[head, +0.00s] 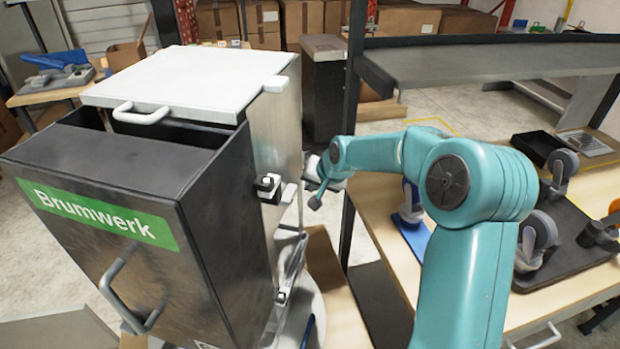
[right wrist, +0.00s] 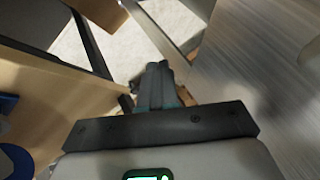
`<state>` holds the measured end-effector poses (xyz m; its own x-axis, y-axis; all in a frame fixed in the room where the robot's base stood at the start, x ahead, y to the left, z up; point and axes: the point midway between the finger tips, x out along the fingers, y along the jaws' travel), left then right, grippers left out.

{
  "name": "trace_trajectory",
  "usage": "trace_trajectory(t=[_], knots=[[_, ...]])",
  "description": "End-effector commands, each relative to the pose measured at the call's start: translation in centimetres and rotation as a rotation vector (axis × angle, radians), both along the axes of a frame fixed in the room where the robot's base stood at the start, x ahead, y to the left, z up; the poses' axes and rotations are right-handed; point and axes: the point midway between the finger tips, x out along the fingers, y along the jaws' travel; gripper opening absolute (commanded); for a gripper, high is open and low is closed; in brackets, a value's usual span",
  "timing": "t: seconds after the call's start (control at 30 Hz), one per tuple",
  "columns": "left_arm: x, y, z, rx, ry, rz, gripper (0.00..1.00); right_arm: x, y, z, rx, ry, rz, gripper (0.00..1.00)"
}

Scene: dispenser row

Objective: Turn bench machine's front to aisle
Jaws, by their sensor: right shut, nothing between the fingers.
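The bench machine (head: 105,215) fills the left of the head view. Its dark front has a green "Brumwerk" label and a grey bar handle (head: 130,290), and faces toward me and slightly left. Its pale lid (head: 190,80) has a small handle. The bare metal right side (head: 275,125) carries small latch-like blocks; it also shows in the right wrist view (right wrist: 250,65). My right gripper (head: 312,168) is shut and empty beside this side. Its fingers (right wrist: 157,85) are together in the right wrist view; I cannot tell whether they touch the machine. My left gripper is not in view.
A wooden workbench (head: 385,220) with a dark post and grey shelf (head: 490,62) stands close on the right. A black tray (head: 575,240) holds castors. A dark cabinet (head: 323,95) stands behind the machine. Cardboard boxes line the back. Open floor shows behind the bench.

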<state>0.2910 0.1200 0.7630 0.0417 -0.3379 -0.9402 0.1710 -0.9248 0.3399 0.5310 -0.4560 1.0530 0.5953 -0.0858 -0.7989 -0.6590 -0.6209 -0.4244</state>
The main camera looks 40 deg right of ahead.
Motion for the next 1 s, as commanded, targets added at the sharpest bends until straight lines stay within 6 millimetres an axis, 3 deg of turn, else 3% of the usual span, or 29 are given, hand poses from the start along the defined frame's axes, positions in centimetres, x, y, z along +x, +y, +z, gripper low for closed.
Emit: trace_trajectory(t=[0.63,1.0], knots=[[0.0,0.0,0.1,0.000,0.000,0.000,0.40,1.1,0.2,-0.1,0.001,0.000,0.016,0.00],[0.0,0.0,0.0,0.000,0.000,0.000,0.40,4.6,0.1,0.0,0.000,-0.003,0.139,0.00]])
